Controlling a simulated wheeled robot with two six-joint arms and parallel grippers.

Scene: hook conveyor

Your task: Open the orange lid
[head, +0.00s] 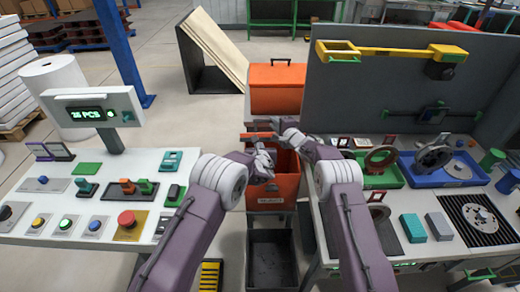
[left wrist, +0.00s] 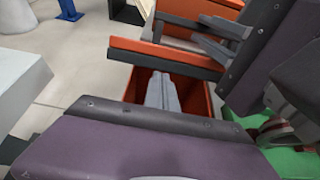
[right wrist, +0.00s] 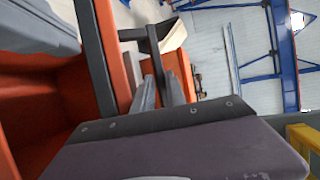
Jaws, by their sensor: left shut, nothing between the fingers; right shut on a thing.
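The orange lid (head: 257,135) shows nearly edge-on in the head view, raised above the open orange bin (head: 287,187) marked as reject. In the left wrist view the lid (left wrist: 165,57) is a flat orange slab with a dark underside, and the bin's inside shows below it. My right gripper (right wrist: 163,88) is shut on the dark handle (right wrist: 153,42) of the lid. My left gripper (head: 270,180) is shut and empty, lower, over the bin opening. In the left wrist view its fingertips (left wrist: 164,88) are together under the lid, apart from it.
Another orange box (head: 277,95) with a dark handle stands behind the bin. A button console (head: 100,225) is at left. A bench (head: 430,195) with trays and a grey panel (head: 395,90) is at right. A black crate (head: 270,260) sits below in front.

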